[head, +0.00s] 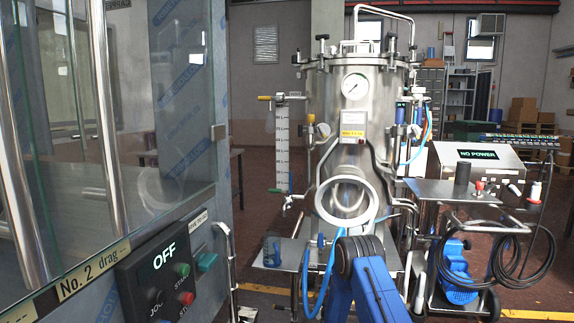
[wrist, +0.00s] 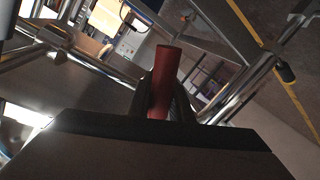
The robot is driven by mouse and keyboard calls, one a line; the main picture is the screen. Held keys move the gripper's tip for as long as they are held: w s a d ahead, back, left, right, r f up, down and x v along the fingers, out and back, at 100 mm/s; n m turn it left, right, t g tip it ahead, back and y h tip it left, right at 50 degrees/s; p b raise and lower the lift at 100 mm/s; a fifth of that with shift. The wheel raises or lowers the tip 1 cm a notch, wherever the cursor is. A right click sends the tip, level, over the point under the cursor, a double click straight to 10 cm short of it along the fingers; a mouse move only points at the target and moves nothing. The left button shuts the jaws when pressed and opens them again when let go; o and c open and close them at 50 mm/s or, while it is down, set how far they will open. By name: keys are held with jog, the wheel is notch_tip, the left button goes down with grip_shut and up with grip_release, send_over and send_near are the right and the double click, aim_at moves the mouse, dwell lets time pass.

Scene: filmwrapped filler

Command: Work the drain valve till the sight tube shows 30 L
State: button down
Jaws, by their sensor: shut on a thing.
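The steel tank (head: 328,105) stands upright in the middle of the head view, with a round gauge on its front. The sight tube (head: 282,150) with a pale scale stands upright at its left; the liquid level is too small to read. In the wrist view my gripper (wrist: 163,100) is shut on a red, rod-like handle (wrist: 164,65), whose end sticks out past the fingers. I cannot tell for certain that this is the drain valve's handle. In the head view my blue arm reaches toward the tank's lower part; the gripper and the red handle are hidden there.
A glass-sided cabinet with a control panel (head: 165,275) reading OFF fills the left. A small shelf (head: 250,280) holds a dark cup (head: 272,250). A cart (head: 450,190) with a NO POWER display and looped cables stands at right. A blue hose (head: 331,275) hangs near my arm.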

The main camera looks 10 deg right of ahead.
jog(key=shift+w+a+f+m+t, duration=0.15)
jog(key=shift+a+m, duration=0.25)
jog(key=shift+m, duration=0.45)
jog(key=shift+w+a+r+m+t, duration=0.15)
jog(key=shift+a+m, duration=0.25)
jog(key=shift+m, duration=0.4)
jog(key=shift+w+a+f+m+t, duration=0.15)
jog(key=shift+a+m, duration=0.25)
jog(key=shift+m, duration=0.45)
jog(key=c, duration=1.6)
grip_release()
jog(key=s, duration=0.5)
jog(key=s+a, duration=0.1)
jog(key=s, duration=0.5)
jog(key=s+a, duration=0.1)
jog(key=s, duration=0.5)
jog(key=shift+s, duration=0.2)
